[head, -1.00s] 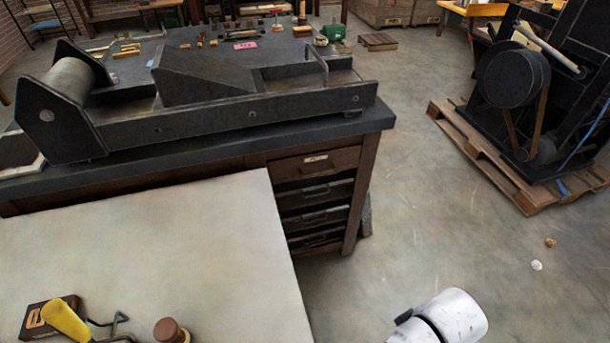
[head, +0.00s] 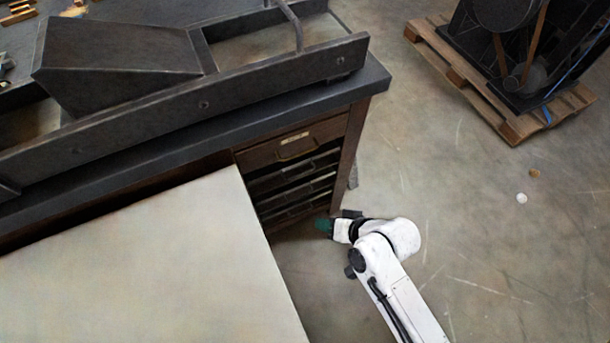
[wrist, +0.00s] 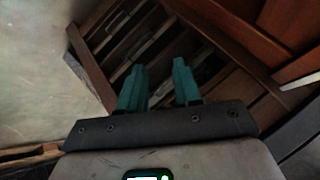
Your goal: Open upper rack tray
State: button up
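The rack is a stack of dark trays in the wooden bench, under a brown drawer (head: 290,146) with a pale label. The upper rack tray (head: 294,171) is the first dark front below that drawer. It looks shut or nearly so. My gripper (head: 324,226) is low at the front right of the rack, near the bottom trays. In the wrist view its two green fingers (wrist: 160,84) are apart with a gap between them, and nothing shows held. The rack fronts (wrist: 125,40) lie beyond the fingertips, tilted in that view. Contact cannot be told.
A pale tabletop (head: 150,270) stands close at the left of the rack fronts. A dark press bed (head: 200,100) lies on the bench top. Open concrete floor (head: 450,220) is to the right, with a pallet (head: 465,75) under a machine.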

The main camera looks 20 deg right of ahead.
jog(key=w+f+m+t+h+b, duration=0.1)
jog(key=w+f+m+t, duration=0.1)
jog(key=w+m, duration=0.2)
jog(key=w+f+m+t+h+b, duration=0.1)
jog(key=w+f+m+t, duration=0.1)
jog(key=w+m, duration=0.3)
jog(key=w+d+f+m+t+h+b, duration=0.1)
jog(key=w+f+m+t, duration=0.2)
jog(key=w, duration=0.6)
jog(key=shift+w+m+t+h, duration=0.25)
jog(key=shift+m+t+h, duration=0.15)
jog(key=shift+m+t, duration=0.25)
grip_shut()
jog(key=shift+s+f, duration=0.1)
dwell(0.6)
